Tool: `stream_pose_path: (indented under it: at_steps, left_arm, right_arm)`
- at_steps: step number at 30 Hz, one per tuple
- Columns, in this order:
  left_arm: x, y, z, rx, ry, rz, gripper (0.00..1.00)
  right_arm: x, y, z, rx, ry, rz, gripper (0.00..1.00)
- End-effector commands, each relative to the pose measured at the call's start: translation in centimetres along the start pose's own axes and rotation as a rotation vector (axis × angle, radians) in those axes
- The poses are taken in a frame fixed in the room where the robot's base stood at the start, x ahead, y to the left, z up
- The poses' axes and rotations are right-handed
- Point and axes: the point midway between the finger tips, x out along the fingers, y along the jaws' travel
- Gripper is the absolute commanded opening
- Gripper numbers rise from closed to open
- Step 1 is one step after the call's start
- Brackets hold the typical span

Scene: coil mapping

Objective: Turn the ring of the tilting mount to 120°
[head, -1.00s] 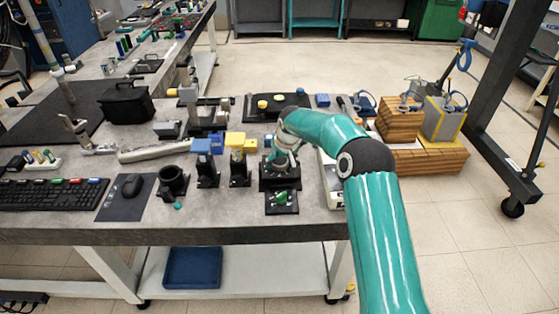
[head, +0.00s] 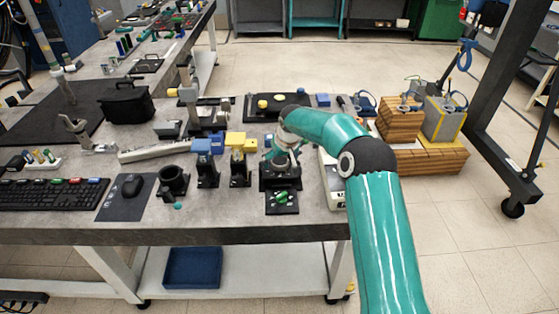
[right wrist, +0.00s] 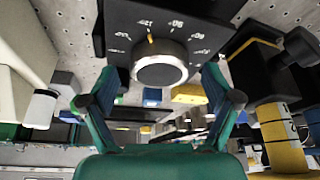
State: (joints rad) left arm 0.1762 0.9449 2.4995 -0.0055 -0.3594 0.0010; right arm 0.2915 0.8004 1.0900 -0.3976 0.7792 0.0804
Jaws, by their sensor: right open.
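The tilting mount (head: 280,180) is a dark block near the front right of the bench, partly covered by my right gripper (head: 282,160). In the right wrist view, a round silver ring or knob (right wrist: 160,66) sits on a black plate (right wrist: 215,12) with white scale marks. An orange mark (right wrist: 150,38) shows at the ring's edge; the scale figures are too small and turned to read surely. My right gripper (right wrist: 161,100) is open, with one finger on each side of the ring and apart from it. My left gripper is not in view.
Blue-topped (head: 207,165) and yellow-topped (head: 240,160) stands are left of the mount. A small black plate with a green part (head: 282,198) lies in front. A white device (head: 332,185) stands on the right, with wooden blocks (head: 400,125) beyond.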

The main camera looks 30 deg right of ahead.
Motion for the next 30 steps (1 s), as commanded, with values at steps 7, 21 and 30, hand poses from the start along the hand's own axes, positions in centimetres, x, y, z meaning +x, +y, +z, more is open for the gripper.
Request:
stream_pose_path:
  at_steps: [7, 21, 30]
  left_arm:
    - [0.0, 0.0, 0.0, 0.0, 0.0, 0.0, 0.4]
    - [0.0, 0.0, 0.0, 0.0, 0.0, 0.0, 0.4]
    - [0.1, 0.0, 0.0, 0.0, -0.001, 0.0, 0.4]
  right_arm:
    - [-3.9, -0.1, -0.2, 0.0, 0.005, 0.0, 0.88]
    - [-11.1, -0.1, -0.1, 0.0, 0.002, -0.001, 0.88]
    - [-11.4, -0.1, -0.1, 0.0, 0.001, -0.001, 0.88]
